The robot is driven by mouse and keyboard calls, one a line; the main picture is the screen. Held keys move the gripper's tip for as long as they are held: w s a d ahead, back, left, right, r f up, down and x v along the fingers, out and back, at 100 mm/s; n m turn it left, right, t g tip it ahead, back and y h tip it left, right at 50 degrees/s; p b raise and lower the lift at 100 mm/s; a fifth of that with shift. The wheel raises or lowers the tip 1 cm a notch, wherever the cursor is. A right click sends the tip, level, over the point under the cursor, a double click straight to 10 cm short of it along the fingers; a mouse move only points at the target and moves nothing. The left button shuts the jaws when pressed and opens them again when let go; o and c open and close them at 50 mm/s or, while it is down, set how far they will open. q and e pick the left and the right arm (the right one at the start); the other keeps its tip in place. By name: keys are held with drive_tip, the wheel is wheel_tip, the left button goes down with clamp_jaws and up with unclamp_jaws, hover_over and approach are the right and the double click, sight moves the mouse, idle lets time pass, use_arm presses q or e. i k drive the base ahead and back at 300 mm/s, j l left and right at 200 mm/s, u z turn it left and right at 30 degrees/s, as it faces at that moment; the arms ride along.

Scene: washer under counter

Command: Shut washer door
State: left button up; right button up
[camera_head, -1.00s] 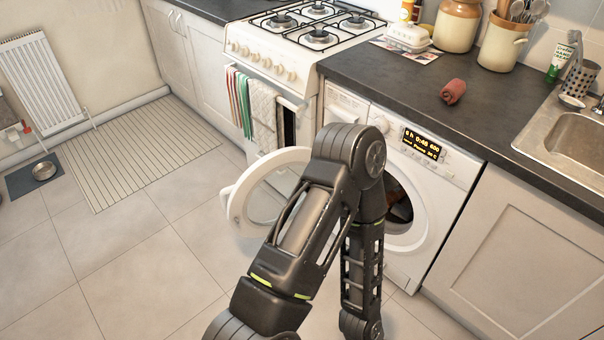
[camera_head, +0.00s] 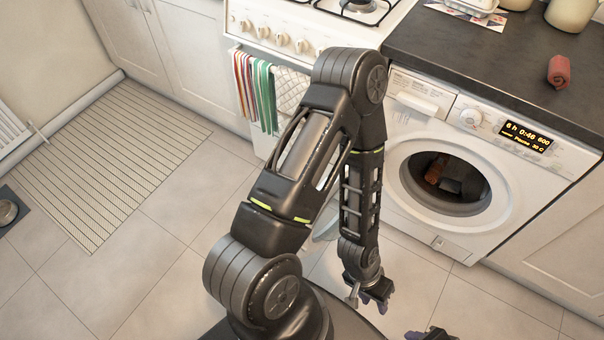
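The white washer (camera_head: 480,225) stands under the counter with its round opening uncovered. Dark and reddish items (camera_head: 440,180) lie inside the drum. The washer door (camera_head: 327,229) is open, out to the left of the opening. Most of it is hidden behind my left arm, and only a pale sliver shows beside the forearm. My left gripper (camera_head: 371,296) points down, in front of and below the washer's left side. Its finger gap is not clear. Only a small dark part of my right gripper (camera_head: 432,334) shows at the bottom edge.
The white cooker (camera_head: 290,38) with hanging towels (camera_head: 255,92) stands left of the washer. A dark counter (camera_head: 480,58) runs above, with a rolled red cloth (camera_head: 559,72) on it. A striped mat (camera_head: 105,160) lies left. The tiled floor is clear in front.

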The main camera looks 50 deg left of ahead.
sight(312, 243)
drive_tip(key=k+j, duration=0.1)
drive_tip(key=j, duration=0.3)
drive_tip(key=j+z, duration=0.15)
drive_tip(key=j, duration=0.25)
drive_tip(key=k+j, duration=0.15)
drive_tip(key=j, duration=0.2)
drive_tip(key=k+j+z, duration=0.15)
drive_tip(key=j, duration=0.6)
drive_tip(key=k+j+z, duration=0.15)
drive_tip(key=j, duration=0.2)
drive_tip(key=k+j, duration=0.15)
drive_tip(key=j, duration=0.2)
drive_tip(key=l+u, duration=0.1)
drive_tip(key=u, duration=0.3)
drive_tip(key=k+u, duration=0.1)
drive_tip(key=u, duration=0.3)
drive_tip(key=l+u, duration=0.1)
drive_tip(key=u, duration=0.3)
drive_tip(key=k+u, duration=0.1)
drive_tip(key=u, duration=0.3)
